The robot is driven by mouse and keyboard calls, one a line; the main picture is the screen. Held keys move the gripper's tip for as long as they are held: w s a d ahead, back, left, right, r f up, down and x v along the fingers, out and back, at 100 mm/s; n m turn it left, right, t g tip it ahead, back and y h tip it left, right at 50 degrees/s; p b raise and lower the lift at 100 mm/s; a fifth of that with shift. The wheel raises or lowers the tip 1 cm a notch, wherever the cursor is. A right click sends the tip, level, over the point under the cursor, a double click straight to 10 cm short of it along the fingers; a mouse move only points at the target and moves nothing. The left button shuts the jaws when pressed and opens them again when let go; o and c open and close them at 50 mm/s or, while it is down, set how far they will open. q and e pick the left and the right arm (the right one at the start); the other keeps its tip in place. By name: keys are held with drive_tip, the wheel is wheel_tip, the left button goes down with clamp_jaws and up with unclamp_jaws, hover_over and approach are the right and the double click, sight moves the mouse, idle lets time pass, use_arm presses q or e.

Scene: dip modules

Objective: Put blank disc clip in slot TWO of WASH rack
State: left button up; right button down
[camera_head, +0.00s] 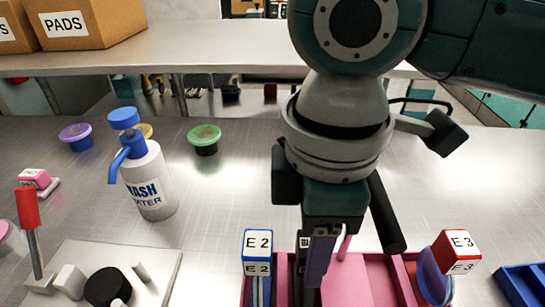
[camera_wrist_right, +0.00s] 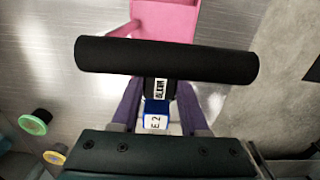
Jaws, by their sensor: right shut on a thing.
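My right gripper (camera_head: 319,255) points down over the pink rack (camera_head: 350,280) at the front of the bench. Its purple fingers are shut on the black blank disc clip (camera_head: 304,243), whose white label partly shows beside a finger. The clip also shows between the fingers in the right wrist view (camera_wrist_right: 161,90). Its lower end and any disc are hidden, so I cannot tell whether it sits in a slot. The blue E2 clip (camera_head: 257,245) stands upright just left of it. No WASH lettering or slot number shows on the rack. My left gripper is out of view.
A red E3 clip (camera_head: 457,245) with a blue disc stands at the rack's right end. A wash water bottle (camera_head: 148,180), a pale board (camera_head: 150,262) with small parts and a blue rack (camera_head: 522,285) stand around. The bench behind the rack is mostly clear.

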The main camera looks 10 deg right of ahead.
drive_tip(key=shift+f, duration=0.15)
drive_tip(key=shift+c, duration=2.1)
unclamp_jaws()
wheel_tip(320, 180, up, 12)
drive_tip(key=shift+p, duration=0.4)
